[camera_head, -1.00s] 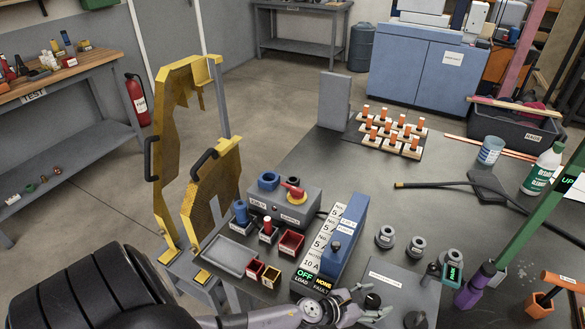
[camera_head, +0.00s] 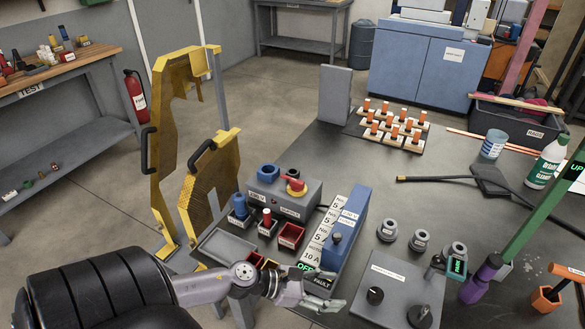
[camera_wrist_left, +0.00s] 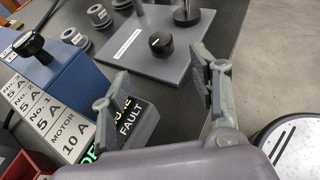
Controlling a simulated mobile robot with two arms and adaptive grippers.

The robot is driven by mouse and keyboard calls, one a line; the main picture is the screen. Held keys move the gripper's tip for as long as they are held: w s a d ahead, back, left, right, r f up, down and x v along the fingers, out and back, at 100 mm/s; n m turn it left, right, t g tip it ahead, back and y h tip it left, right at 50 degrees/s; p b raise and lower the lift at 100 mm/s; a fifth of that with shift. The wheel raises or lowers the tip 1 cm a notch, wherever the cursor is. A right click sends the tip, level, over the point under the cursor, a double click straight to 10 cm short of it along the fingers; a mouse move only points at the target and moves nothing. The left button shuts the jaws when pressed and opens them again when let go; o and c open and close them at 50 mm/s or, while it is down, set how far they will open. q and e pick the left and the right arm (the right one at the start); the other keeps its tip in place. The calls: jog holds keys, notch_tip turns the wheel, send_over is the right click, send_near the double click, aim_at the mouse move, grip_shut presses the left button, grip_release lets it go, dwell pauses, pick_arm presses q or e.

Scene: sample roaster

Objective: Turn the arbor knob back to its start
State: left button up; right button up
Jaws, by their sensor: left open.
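A round black knob (camera_head: 375,295) stands on a flat grey plate (camera_head: 410,278) at the front of the bench; the plate's label is too small to read. The knob also shows in the left wrist view (camera_wrist_left: 161,44), with a pale mark on its top. My left gripper (camera_head: 328,292) is open and empty, left of the knob and apart from it, by the front end of the blue switch box. In the left wrist view the two fingers (camera_wrist_left: 158,92) are spread, with the knob beyond them. My right gripper is not in view.
The blue box (camera_head: 345,230) with breaker labels and the OFF display stands left of the plate. Grey collars (camera_head: 419,241) sit behind it. A green lever with a purple grip (camera_head: 480,280) rises at right.

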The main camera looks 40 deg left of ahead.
pick_arm(q)
jog(key=a+r+n+t+y, duration=0.1)
jog(key=a+n+y, duration=0.1)
jog(key=n, duration=0.5)
jog(key=w+a+r+n+t+y, duration=0.1)
jog(key=a+n+y, duration=0.1)
jog(key=n+y, duration=0.2)
jog(key=a+r+n+t+y, duration=0.1)
jog(key=a+n+y, duration=0.1)
jog(key=n, duration=0.7)
jog(key=shift+w+a+n+t+y, duration=0.25)
jog(key=shift+w+n+t+y, duration=0.05)
jog(key=shift+t+y, duration=0.1)
jog(key=s+d+f+n+g, duration=0.55)
jog(key=s+f+n, duration=0.2)
jog(key=n, duration=0.35)
jog(key=s+d+f+n+g, duration=0.4)
jog(key=s+f+n+g, duration=0.3)
jog(key=n, duration=0.3)
jog(key=s+f, duration=0.3)
jog(key=f, duration=0.9)
jog(key=shift+t+b, duration=0.35)
jog(key=shift+b, duration=0.1)
